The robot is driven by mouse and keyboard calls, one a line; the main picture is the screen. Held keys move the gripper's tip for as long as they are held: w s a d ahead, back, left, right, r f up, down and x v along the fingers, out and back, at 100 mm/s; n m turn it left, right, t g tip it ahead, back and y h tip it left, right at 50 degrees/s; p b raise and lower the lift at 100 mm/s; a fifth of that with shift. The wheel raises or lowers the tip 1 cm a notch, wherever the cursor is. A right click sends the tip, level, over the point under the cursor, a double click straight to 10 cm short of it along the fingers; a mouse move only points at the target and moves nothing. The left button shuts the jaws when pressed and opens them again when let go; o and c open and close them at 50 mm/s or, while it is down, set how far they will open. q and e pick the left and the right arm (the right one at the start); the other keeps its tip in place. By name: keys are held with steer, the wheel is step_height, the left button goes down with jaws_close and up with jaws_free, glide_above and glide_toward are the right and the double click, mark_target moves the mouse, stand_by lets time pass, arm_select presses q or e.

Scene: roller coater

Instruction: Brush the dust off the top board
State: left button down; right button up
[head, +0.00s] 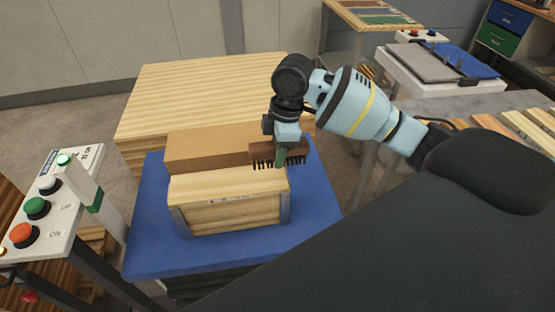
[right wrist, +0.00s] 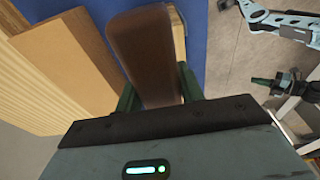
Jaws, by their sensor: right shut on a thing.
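A brown brush (head: 261,148) with dark bristles pointing down is in my right gripper (head: 281,156), whose green fingers are shut on it. In the right wrist view the brush (right wrist: 146,55) lies between the two fingers. It is at the right end of a tan-brown board (head: 210,146), above a pale wooden box (head: 232,212); I cannot tell whether the bristles touch. Behind stands a stack of pale boards whose top board (head: 200,88) is partly hidden by my right arm. I cannot make out dust on it.
The box stands on a blue platform (head: 150,240). A control post with red and green buttons (head: 38,208) stands at the left. Floor shows at the far left.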

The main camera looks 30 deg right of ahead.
steer(key=shift+r, duration=1.4)
